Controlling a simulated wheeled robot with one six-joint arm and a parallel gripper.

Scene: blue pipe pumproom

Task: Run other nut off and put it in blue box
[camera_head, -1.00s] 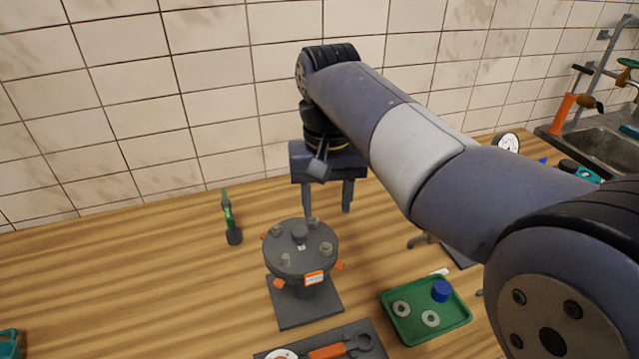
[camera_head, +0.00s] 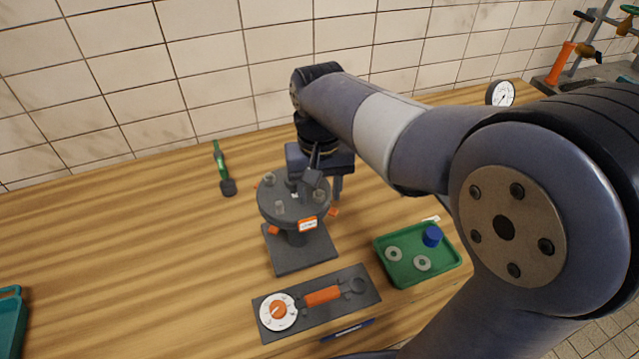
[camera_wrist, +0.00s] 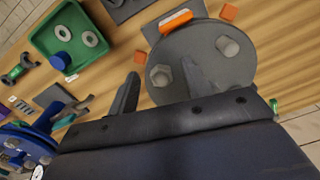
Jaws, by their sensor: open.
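A dark grey round flange (camera_head: 284,213) stands on a square plate, with several bolts and nuts around its top. My gripper (camera_wrist: 160,68) is open and empty at the back right of the flange top. Its fingers appear to either side of the right nut in the wrist view, but I cannot tell their height above it. A teal-blue open box (camera_head: 10,318) is cut off at the left edge.
A green tray (camera_head: 421,279) with two washers and a blue cap stands right of the flange. A dark tool board (camera_head: 355,300) with an orange-handled wrench lies in front. A green-handled tool (camera_head: 221,165) lies at left. Open bench lies between flange and box.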

